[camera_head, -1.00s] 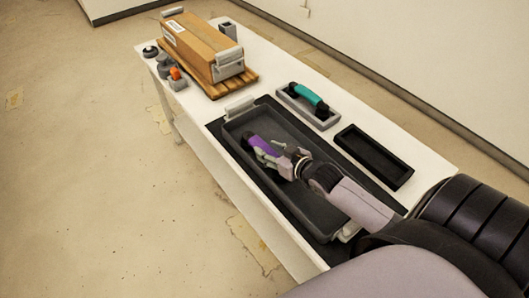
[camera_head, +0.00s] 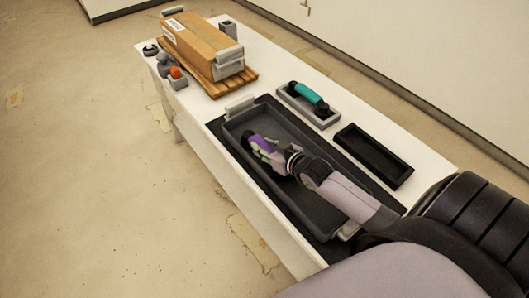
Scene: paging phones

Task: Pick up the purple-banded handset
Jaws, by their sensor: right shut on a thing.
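The purple-banded handset (camera_head: 260,143) is at the left end of the dark grey tray (camera_head: 310,207), with its purple band and a dark end showing. My right gripper (camera_head: 266,150) is shut on the handset, and its fingers and wrist hide much of it. I cannot tell whether the handset still touches the tray floor. My left gripper is not in view.
A teal-banded handset (camera_head: 307,92) rests in a grey cradle beside an empty black tray (camera_head: 374,156). A long cardboard box (camera_head: 203,45) sits on a wooden pallet at the table's far end. Small items, one orange-topped (camera_head: 176,72), stand left of it.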

